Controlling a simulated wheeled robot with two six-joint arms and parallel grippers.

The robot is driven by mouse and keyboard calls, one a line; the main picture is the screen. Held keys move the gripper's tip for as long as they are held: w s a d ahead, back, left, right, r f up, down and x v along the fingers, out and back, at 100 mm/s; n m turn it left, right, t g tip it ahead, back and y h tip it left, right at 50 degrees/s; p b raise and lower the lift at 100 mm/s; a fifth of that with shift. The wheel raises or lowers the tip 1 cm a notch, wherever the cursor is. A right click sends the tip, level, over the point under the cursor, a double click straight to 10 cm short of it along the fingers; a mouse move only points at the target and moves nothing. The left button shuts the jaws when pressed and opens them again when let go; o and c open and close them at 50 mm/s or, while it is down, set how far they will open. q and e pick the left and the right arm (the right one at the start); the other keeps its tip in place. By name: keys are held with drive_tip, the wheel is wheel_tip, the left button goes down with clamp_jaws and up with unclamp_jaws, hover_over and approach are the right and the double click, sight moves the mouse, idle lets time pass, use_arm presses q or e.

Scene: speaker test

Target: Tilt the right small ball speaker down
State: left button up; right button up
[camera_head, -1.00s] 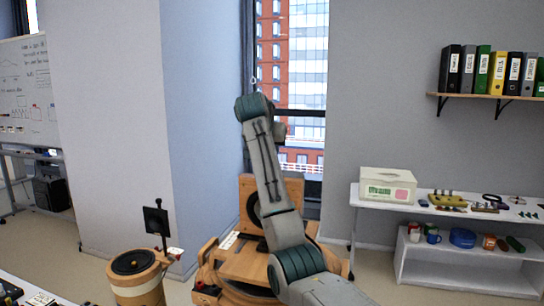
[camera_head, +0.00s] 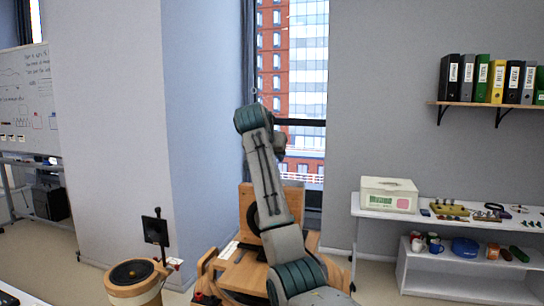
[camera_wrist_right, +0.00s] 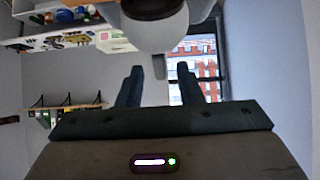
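In the right wrist view a pale grey-white ball (camera_wrist_right: 157,30) with a brown and dark upper part hangs into the top of the picture; it looks like a small ball speaker, cut off by the edge. My right gripper (camera_wrist_right: 160,88) shows below it in that view, its two dark fingers apart with nothing between them. I cannot tell the distance from fingertips to ball. In the head view my right arm rises from the bottom, and its gripper cannot be made out. No ball speaker is clear there. My left gripper is out of view.
A wooden box with a dark round face (camera_head: 246,199) stands behind my arm. A wooden drum with a black top (camera_head: 133,272) stands at the lower left. A white shelf unit (camera_head: 420,220) with a pale box (camera_head: 388,195) stands at the right. Binders (camera_head: 485,80) fill a wall shelf.

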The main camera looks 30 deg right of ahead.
drive_tip(key=b+v, duration=0.4)
drive_tip(key=v, duration=0.6)
drive_tip(key=shift+s+a+r, duration=0.15)
drive_tip(key=shift+s+r, duration=0.05)
drive_tip(key=shift+s, duration=0.05)
